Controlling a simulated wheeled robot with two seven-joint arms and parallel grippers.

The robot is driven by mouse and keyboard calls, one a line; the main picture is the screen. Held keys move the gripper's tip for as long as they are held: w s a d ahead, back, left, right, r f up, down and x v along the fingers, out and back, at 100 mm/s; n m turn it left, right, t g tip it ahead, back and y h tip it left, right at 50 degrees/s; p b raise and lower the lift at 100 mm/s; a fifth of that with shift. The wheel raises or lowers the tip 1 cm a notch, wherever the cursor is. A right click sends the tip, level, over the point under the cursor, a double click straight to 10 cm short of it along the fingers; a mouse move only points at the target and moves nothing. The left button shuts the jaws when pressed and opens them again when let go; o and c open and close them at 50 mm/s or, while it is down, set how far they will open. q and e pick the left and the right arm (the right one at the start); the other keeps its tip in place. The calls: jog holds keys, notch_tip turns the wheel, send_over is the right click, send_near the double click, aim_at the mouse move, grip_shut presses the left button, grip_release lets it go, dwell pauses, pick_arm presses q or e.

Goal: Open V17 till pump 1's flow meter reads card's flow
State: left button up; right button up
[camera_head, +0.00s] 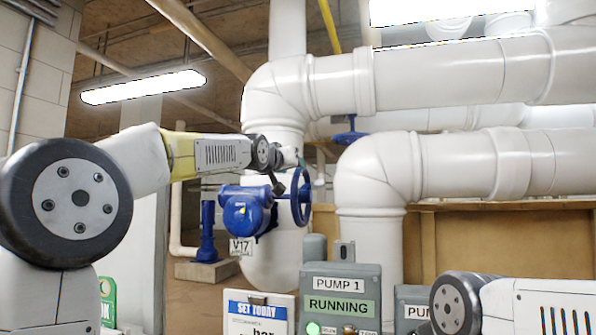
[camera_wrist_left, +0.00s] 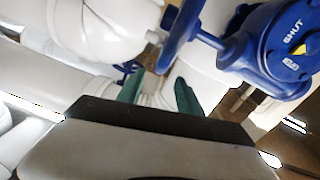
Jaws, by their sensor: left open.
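Valve V17 has a blue body (camera_head: 245,211) and a blue handwheel (camera_head: 301,197) on its right side, with a V17 tag (camera_head: 241,247) below. In the left wrist view, the body (camera_wrist_left: 262,50) shows the word SHUT near a yellow pointer, and the handwheel (camera_wrist_left: 181,35) is edge-on. My left gripper (camera_wrist_left: 158,92) is open and empty beside the wheel; I see no clear contact. The Pump 1 panel (camera_head: 341,283) reads RUNNING with a green light; its lower part is cut off. The SET TODAY card (camera_head: 258,309) is cut off, its flow value unseen. My right gripper is out of view.
Large white pipes (camera_head: 378,180) stand close behind and right of the valve. Another blue handwheel (camera_head: 351,137) sits farther back. A second pump panel (camera_head: 412,305) is partly hidden by my right arm. A blue pipe fitting (camera_head: 208,232) stands left of V17.

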aim_at(298, 169)
pick_arm(q)
jog(key=x, duration=0.7)
jog(key=shift+w, duration=0.15)
grip_shut()
dwell(1.2)
